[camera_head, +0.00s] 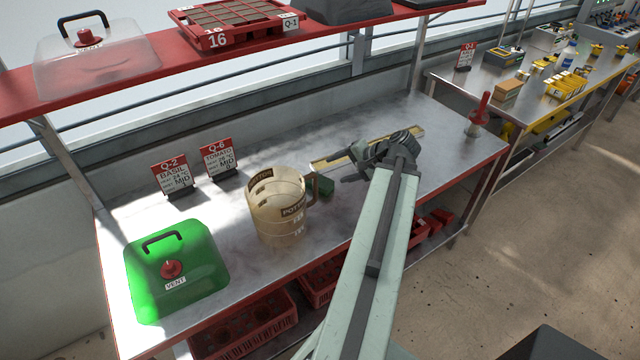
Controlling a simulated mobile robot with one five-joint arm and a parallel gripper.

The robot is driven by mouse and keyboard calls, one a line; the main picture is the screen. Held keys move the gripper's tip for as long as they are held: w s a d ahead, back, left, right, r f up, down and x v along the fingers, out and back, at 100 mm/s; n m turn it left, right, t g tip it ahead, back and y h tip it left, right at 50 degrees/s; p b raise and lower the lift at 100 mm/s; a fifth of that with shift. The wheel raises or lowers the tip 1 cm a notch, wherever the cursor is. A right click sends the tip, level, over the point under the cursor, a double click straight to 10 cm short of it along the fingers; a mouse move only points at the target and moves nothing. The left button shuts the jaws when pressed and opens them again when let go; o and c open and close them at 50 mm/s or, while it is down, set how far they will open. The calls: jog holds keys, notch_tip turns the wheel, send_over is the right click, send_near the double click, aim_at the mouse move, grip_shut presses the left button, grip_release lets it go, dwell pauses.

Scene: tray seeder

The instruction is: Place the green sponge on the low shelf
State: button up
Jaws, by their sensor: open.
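A small dark green block (322,188), which looks like the green sponge, lies on the metal bench just right of the beige jug. The jug's handle partly hides it. My gripper (351,166) is open above the bench, up and to the right of the block in the picture, with nothing visible between its fingers. I cannot tell its height over the bench. Below the bench, red crates (245,330) sit at a lower level, probably on the low shelf; that shelf's surface is mostly hidden by the bench and my arm.
The beige jug (283,205) stands left of the block. A bright green vented cover (178,275) is at the bench's left end. Two sign cards (220,158) stand behind, a yellow strip (335,161) lies near my gripper, and a red shelf (130,70) runs overhead.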

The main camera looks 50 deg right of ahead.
jog(key=n, duration=0.8)
jog(key=n+t+b, duration=0.1)
jog(key=n+b, duration=0.5)
jog(key=n, duration=0.4)
send_near(320, 180)
jog(key=x, duration=0.2)
jog(key=shift+w+a+f, duration=0.2)
jog(key=shift+f, duration=0.05)
jog(key=shift+b+x, duration=2.55)
jog(key=shift+x, duration=1.35)
jog(key=shift+d+r, duration=0.1)
jog(key=c, duration=1.2)
notch_tip(320, 180, up, 17)
jog(key=p, duration=1.6)
jog(key=shift+f+p, duration=0.2)
jog(key=shift+p, duration=0.2)
